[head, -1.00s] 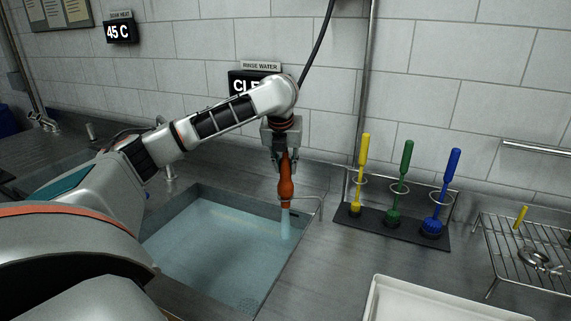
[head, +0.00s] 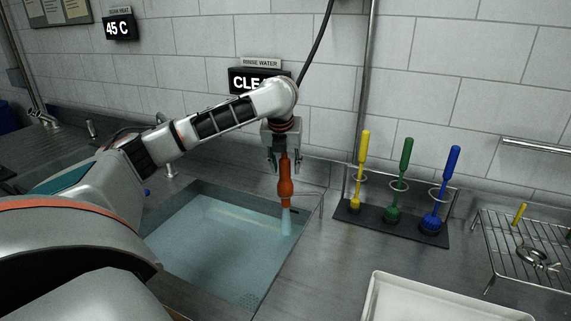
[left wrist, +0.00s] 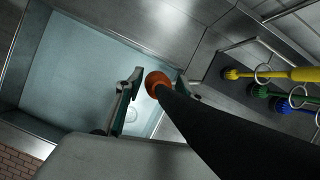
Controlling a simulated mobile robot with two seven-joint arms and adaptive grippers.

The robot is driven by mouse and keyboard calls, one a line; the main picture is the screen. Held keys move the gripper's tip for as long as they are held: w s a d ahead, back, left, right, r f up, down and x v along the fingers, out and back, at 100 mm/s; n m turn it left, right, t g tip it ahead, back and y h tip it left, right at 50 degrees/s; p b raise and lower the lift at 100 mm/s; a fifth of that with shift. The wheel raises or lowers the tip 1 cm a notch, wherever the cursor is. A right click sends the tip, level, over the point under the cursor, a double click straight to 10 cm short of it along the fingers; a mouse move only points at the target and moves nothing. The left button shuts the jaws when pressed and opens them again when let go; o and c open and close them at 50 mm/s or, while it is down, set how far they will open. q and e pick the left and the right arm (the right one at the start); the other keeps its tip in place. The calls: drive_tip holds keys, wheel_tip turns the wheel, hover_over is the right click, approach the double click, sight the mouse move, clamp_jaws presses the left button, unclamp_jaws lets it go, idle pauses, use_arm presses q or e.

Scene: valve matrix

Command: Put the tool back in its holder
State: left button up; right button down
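The tool is an orange spray handle (head: 286,182) on a black hose, upright over the right edge of the sink. A pale blue tip or stream shows below it. A thin wire loop (head: 312,193) at the sink's edge is the holder; it reaches the handle's lower part, but I cannot tell if it fully encircles it. My left gripper (head: 285,160) is pointed down with its fingers spread either side of the handle's top. In the left wrist view the handle's orange end (left wrist: 157,81) sits between the fingers, with a gap to the left finger. My right gripper is not in view.
A rack (head: 376,226) holds yellow, green and blue brushes right of the sink. The water-filled sink (head: 205,193) lies below my arm. A white tray (head: 372,300) is at the front, and a wire rack (head: 492,262) stands at the right.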

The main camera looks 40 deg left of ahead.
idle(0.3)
use_arm(q)
drive_tip(key=v, duration=1.2)
idle(0.3)
